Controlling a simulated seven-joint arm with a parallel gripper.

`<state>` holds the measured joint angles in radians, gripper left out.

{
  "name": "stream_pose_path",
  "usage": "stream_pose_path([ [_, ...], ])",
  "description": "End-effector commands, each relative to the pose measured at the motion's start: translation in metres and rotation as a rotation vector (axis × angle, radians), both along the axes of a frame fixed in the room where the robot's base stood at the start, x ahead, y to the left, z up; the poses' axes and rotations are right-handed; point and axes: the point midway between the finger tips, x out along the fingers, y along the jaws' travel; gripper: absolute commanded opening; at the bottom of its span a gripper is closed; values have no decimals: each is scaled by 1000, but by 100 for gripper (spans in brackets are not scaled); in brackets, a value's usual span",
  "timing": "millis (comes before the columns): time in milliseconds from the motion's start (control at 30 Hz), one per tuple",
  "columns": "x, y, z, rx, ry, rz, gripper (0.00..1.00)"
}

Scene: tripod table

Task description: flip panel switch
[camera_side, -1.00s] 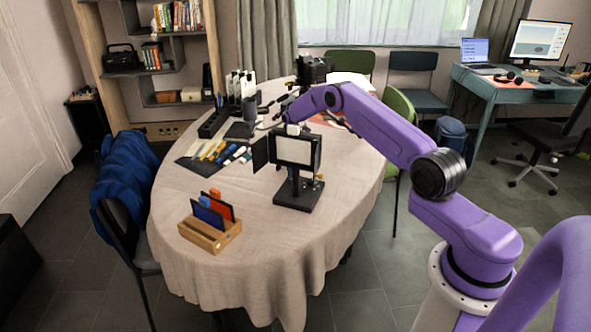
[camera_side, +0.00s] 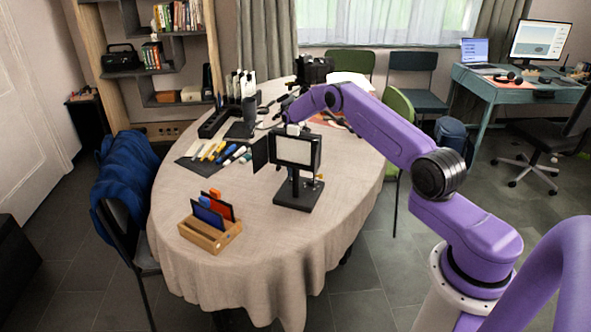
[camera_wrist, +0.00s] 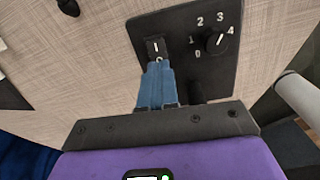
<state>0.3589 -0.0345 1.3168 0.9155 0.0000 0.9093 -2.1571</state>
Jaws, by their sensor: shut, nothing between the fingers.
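A black panel (camera_wrist: 205,80) in the wrist view carries a small black rocker switch (camera_wrist: 155,47) with a white "I" mark and an "O" mark below it. A dial (camera_wrist: 214,42) numbered 0 to 4 sits to its right. My gripper (camera_wrist: 158,66) has blue fingers, shut with nothing between them. Its tips are at the lower end of the switch and cover part of it; I cannot tell whether they touch. In the side view a black lamp with a white face (camera_side: 294,150) stands on the table and hides my gripper behind it.
The table (camera_side: 270,265) has a beige cloth. A wooden holder (camera_side: 210,235) with blue and red cards stands at front left. Several pens and markers (camera_side: 215,152) lie left of the lamp. The cloth to the lamp's front right is clear.

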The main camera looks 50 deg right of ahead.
Motion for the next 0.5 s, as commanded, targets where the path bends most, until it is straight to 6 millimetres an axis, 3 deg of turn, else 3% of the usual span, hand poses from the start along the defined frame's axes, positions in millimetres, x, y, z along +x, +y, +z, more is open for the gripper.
stream_pose_path([
  [500, 0, 0, -4, 0, 0, 0, 0],
])
